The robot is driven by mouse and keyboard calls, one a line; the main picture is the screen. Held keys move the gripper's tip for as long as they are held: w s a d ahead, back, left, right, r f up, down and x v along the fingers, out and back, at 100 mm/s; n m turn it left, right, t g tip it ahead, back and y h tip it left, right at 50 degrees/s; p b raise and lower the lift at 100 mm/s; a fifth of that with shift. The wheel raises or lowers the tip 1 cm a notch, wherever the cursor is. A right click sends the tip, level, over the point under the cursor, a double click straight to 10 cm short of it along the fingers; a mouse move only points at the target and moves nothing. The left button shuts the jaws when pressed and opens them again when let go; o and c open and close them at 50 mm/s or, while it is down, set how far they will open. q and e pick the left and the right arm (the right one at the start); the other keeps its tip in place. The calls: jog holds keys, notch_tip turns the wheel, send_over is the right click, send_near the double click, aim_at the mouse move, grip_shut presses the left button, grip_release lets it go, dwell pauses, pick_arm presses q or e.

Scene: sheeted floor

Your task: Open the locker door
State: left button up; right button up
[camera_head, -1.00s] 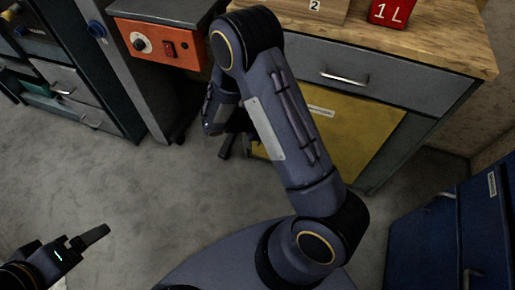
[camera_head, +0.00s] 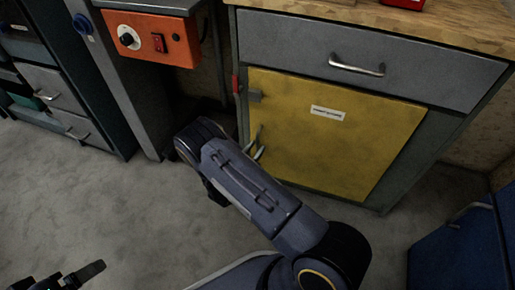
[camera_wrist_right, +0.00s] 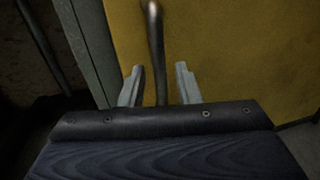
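The yellow locker door (camera_head: 345,150) with a white label is shut in the grey cabinet under the worktop. Its upright metal handle (camera_wrist_right: 155,35) is near the door's left edge. My right gripper (camera_wrist_right: 159,85) is open in the right wrist view, with one finger on each side of the handle's lower part and gaps showing on both sides. In the head view my right gripper (camera_head: 257,152) is at the door's lower left, partly hidden by my forearm. My left gripper (camera_head: 82,276) is cut off at the bottom left corner, away from the door.
A grey drawer (camera_head: 370,58) with a bar handle sits above the door. A red latch piece (camera_head: 236,84) is at the door's upper left. An orange control box (camera_head: 153,39) is at the upper left. A blue cabinet (camera_head: 460,245) stands at lower right. Floor (camera_head: 90,205) at left is clear.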

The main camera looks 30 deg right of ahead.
jog(key=shift+x, duration=0.85)
grip_shut()
